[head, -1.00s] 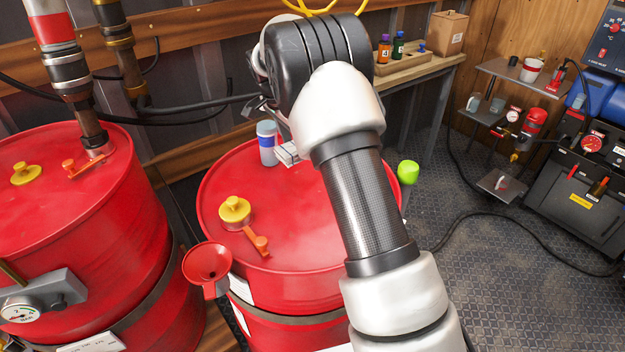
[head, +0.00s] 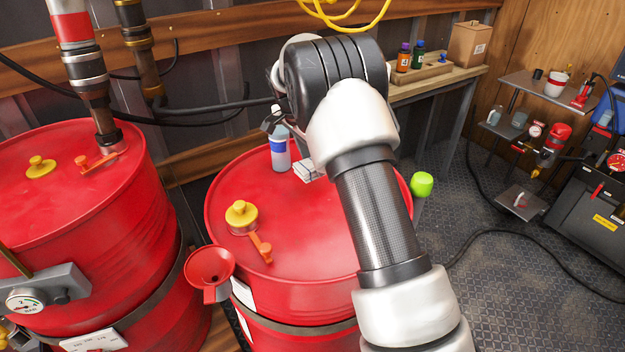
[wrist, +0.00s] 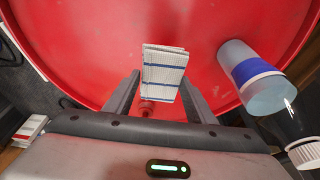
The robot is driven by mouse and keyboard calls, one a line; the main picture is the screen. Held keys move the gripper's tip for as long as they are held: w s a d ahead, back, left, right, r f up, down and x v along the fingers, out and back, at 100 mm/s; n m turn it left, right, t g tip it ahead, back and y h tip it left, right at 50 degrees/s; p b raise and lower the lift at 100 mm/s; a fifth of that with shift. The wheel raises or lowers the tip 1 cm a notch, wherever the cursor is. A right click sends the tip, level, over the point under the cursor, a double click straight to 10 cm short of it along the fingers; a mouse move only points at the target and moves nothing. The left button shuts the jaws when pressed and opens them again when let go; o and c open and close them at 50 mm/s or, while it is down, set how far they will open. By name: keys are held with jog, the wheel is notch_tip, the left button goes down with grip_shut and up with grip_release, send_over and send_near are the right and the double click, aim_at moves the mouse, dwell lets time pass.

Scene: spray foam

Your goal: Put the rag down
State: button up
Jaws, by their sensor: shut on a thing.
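The rag (wrist: 163,75) is a folded white cloth with blue stripes. My gripper (wrist: 160,88) is shut on it, with a finger on each side in the wrist view. The rag also shows in the head view (head: 307,171), partly hidden by my arm. It is over the top of the middle red drum (head: 310,235); I cannot tell whether it touches the lid. In the head view my arm hides most of the gripper.
A bottle with a blue label (head: 280,150) stands on the lid close left of the rag. A yellow cap (head: 241,213) and orange valve handle (head: 261,247) rise nearer the front. A red funnel (head: 209,265) is at the drum's side. The lid's middle is clear.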

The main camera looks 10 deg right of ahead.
jog(key=shift+f, duration=3.05)
jog(key=o, duration=0.9)
jog(key=shift+o, duration=0.2)
jog(key=v, duration=1.6)
jog(key=s+d+r+n+t+y, duration=0.1)
jog(key=s+d+r+n+y, duration=0.2)
jog(key=s+r, duration=0.7)
jog(key=s+d+r+n+t, duration=0.1)
jog(key=s+r+n, duration=0.15)
jog(key=s, duration=0.55)
jog(key=s+r+n+t, duration=0.15)
jog(key=s+n, duration=0.25)
jog(key=s, duration=0.5)
jog(key=s+f+n, duration=0.4)
jog(key=s, duration=0.6)
jog(key=shift+d+f+t+p, duration=0.15)
jog(key=shift+f+t+p, duration=0.05)
jog(key=shift+t+p, duration=0.25)
